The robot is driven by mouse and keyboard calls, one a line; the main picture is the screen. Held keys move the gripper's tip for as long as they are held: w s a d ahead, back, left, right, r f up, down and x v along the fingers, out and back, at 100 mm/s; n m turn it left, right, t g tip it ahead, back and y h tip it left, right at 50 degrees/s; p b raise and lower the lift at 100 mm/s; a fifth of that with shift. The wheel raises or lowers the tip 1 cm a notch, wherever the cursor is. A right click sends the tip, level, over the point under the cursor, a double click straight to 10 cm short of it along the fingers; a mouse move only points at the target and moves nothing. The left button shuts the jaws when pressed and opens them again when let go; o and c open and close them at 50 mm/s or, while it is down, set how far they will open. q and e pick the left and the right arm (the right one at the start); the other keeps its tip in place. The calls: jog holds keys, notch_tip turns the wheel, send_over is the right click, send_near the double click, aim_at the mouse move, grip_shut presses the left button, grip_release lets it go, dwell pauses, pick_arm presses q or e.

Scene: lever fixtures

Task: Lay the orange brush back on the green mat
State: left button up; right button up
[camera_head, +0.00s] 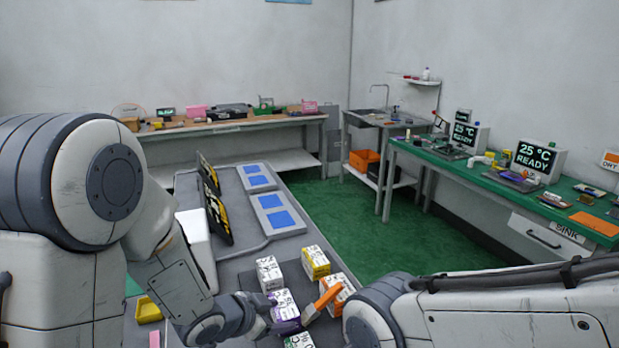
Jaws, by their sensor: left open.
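An orange brush (322,301) lies slanted among small cartons at the lower middle of the head view. Its lower end meets a dark part beside my left gripper, and I cannot tell whether they touch. My left gripper (272,316) is open, just left of the brush. A patch of light green (133,286), perhaps the green mat, shows at the left edge of the table, mostly hidden by my left arm. My right arm comes in at the lower right, and its gripper is out of view.
Several printed cartons, such as a yellow one (316,262) and a white one (268,273), crowd the brush. A yellow tray (148,309) is at left. Blue-topped panels (278,215) and dark upright panels (214,205) stand farther back. Grey tabletop (236,274) shows behind the cartons.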

pick_arm(q)
jog(key=s+d+r+n+g+y, duration=0.1)
jog(key=s+r+g, duration=0.3)
jog(key=s, duration=0.8)
jog(key=s+d+r+n+g+y+p, duration=0.1)
jog(key=s+r+n+g+y, duration=0.1)
jog(key=s, duration=1)
notch_tip(320, 180, up, 3)
jog(key=shift+s+d+f+g+y, duration=0.2)
jog(key=shift+s+g+y, duration=0.15)
jog(key=shift+g+y, duration=0.45)
jog(key=shift+n, duration=0.3)
